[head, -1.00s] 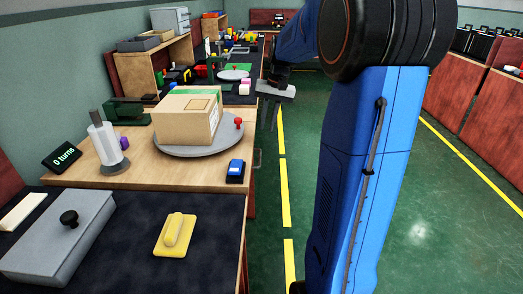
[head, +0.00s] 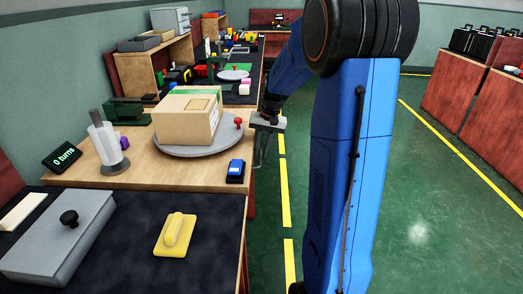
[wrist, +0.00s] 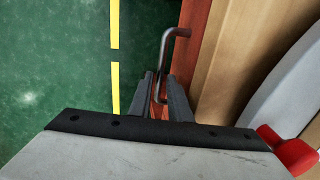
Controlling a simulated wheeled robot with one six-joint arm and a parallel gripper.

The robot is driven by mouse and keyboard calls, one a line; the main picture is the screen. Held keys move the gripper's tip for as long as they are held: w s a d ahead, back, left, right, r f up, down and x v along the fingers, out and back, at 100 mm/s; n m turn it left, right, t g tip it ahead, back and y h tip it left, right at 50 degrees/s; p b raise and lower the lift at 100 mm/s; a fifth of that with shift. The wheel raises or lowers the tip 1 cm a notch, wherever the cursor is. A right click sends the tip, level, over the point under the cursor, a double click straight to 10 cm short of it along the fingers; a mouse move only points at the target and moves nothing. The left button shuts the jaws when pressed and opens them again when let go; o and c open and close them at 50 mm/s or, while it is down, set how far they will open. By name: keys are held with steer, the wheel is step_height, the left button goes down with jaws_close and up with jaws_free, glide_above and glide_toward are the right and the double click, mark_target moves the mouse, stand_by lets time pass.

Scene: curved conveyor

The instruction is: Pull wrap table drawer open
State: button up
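The wrap table (head: 75,175) has a light wood top, with its red drawer front in the wrist view (wrist: 195,50). A grey bar drawer handle (wrist: 165,47) sticks out from that front. My gripper (wrist: 163,98) is open, its two dark fingers pointing toward the handle. The near part of the bar appears between the fingertips; contact cannot be told. In the head view my gripper (head: 262,148) is beside the table's right edge, near the turntable, and its fingers are small and partly unclear.
On the table are a cardboard box (head: 187,118) on a grey turntable (head: 195,150) with a red knob (head: 238,121), a wrap roll (head: 105,145) and a blue device (head: 235,170). A dark-topped table (head: 130,240) is nearer. Green floor (head: 430,190) is clear to the right.

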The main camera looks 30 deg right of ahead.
jaws_close()
steer(key=shift+d, duration=0.1)
steer(key=s+d, duration=0.7)
steer(key=d, duration=0.3)
steer(key=s+d, duration=0.6)
steer(key=d, duration=0.4)
steer(key=shift+s+d, duration=0.2)
steer(key=shift+s, duration=0.2)
jaws_free()
